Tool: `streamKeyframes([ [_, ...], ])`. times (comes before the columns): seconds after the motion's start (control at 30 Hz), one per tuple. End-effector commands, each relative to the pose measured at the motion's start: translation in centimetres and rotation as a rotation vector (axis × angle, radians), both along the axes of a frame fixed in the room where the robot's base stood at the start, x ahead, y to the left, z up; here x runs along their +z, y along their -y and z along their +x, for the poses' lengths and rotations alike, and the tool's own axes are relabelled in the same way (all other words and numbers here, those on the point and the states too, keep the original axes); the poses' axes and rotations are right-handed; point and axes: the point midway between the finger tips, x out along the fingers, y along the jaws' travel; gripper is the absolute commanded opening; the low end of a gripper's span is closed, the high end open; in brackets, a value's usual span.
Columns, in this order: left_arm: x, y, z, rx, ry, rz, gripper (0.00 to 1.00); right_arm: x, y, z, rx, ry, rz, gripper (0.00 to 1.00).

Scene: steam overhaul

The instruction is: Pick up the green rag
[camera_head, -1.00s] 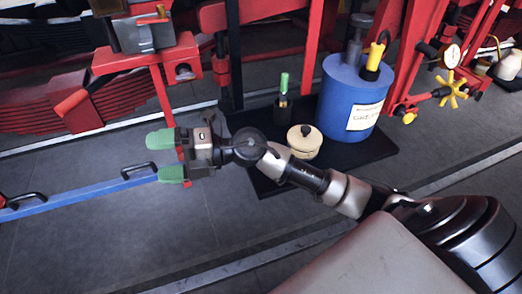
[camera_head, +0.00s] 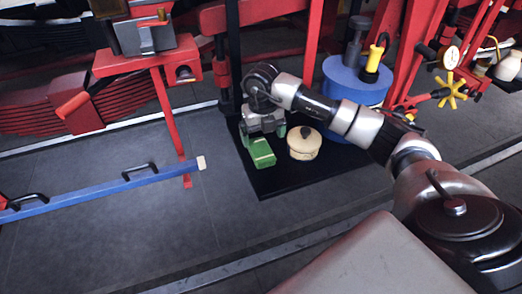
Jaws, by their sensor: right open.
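The green rag (camera_head: 262,154) looks like a small folded block on the black mat, left of a cream lidded pot. My right gripper (camera_head: 262,135) is open and points down at the rag's far end. Its fingers appear one to each side of the rag, and the gripper body covers part of it. I cannot tell whether the fingers touch it. My left gripper is not in view.
The cream pot (camera_head: 304,143) stands close to the right of the gripper on the black mat (camera_head: 290,183). A blue drum (camera_head: 350,82) stands behind my right arm. A blue bar (camera_head: 110,184) lies at left. The grey floor in front is clear.

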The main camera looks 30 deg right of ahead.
Motion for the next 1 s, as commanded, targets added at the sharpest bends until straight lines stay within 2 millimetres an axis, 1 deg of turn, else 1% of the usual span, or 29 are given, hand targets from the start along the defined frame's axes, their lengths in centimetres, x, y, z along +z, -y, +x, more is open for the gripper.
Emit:
streamKeyframes([
  [0.17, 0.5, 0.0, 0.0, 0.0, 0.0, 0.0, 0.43, -1.2, -0.1, 0.0, 0.002, -0.001, 0.002, 0.94],
  [0.33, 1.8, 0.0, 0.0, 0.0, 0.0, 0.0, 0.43, -3.6, -0.4, 0.1, 0.002, -0.004, 0.003, 0.94],
  [0.4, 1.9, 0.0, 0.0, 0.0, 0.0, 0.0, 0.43, -4.7, -0.4, 0.2, 0.002, -0.004, 0.003, 0.94],
  [0.5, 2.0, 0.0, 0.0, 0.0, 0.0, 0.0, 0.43, -5.7, -0.4, 0.2, 0.002, -0.001, 0.002, 0.94],
  [0.6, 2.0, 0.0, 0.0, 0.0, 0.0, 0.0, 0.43, -6.1, -0.4, 0.2, 0.003, 0.001, 0.002, 0.94],
  [0.77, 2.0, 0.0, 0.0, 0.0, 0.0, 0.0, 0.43, -6.2, -0.4, 0.2, 0.003, 0.002, 0.003, 0.94],
  [0.8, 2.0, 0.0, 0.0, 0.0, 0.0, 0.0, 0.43, -6.1, -0.4, 0.2, 0.003, 0.002, 0.003, 0.91],
  [0.87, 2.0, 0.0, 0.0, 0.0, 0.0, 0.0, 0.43, -6.1, -0.4, 0.2, 0.003, 0.002, 0.003, 0.81],
  [1.0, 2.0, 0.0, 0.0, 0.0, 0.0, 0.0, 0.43, -6.1, -0.4, 0.2, 0.003, 0.002, 0.003, 0.6],
])
